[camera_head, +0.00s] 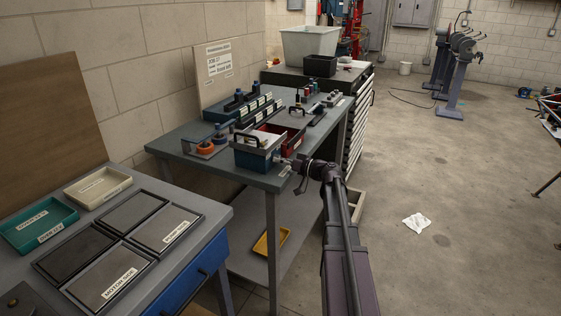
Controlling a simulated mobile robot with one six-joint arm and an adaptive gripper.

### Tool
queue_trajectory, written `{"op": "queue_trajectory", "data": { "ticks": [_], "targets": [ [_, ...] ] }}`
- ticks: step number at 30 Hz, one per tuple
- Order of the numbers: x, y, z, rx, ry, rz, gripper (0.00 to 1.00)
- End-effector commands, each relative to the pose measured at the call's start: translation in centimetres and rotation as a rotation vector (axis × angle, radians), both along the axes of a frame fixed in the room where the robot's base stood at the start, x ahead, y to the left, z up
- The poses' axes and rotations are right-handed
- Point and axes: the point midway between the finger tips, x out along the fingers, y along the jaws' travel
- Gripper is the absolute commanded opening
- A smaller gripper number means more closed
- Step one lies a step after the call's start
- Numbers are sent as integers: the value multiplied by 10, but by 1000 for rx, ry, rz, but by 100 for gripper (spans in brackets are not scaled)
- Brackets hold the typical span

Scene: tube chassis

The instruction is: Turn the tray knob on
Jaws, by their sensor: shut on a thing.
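A blue box with a black handle on its grey top (255,158) stands near the front right corner of the grey workbench. My arm reaches in from the bottom of the view, and my gripper (292,166) is at the right side of this box. The jaws are shut on a small part there, which I take to be the tray knob. The knob is mostly hidden by the gripper, and its turned position cannot be told.
A red box (293,134) with a black handle stands close behind the blue one. Orange-ringed parts (204,147) stand to the left. The nearer bench holds dark trays (125,215). A white cloth (416,223) lies on open floor at right.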

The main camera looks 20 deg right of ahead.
Motion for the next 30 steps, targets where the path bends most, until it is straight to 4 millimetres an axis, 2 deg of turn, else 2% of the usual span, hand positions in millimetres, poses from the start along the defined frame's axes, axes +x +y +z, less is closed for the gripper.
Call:
{"op": "queue_trajectory", "data": {
  "ticks": [30],
  "targets": [
    [0, 1, 3, 722, 560, -1, 0]
  ]
}}
